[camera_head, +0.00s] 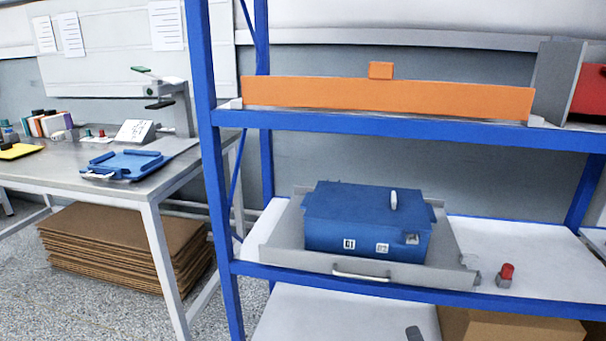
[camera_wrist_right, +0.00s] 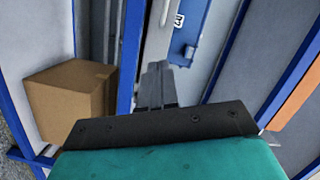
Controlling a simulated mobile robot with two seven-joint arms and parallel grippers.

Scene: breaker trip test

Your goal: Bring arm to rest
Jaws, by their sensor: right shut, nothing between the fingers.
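My right gripper (camera_wrist_right: 158,85) is shut and empty in the right wrist view, its two grey fingers together. In the head view only a small dark tip of it (camera_head: 414,333) shows at the bottom edge, in front of the lower shelf. A blue box (camera_head: 365,215) with white labels and a pale lever on top sits in a grey tray (camera_head: 290,255) on the middle shelf. The gripper is below the tray and apart from it in the head view. The blue box also shows at the top of the wrist view (camera_wrist_right: 187,35). My left gripper is not in view.
Blue shelf posts (camera_head: 209,165) and beams frame the space. A red-topped part (camera_head: 506,274) stands right of the tray. A cardboard box (camera_head: 510,330) is on the lower shelf, also near the gripper in the wrist view (camera_wrist_right: 72,105). A workbench (camera_head: 60,172) stands left.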

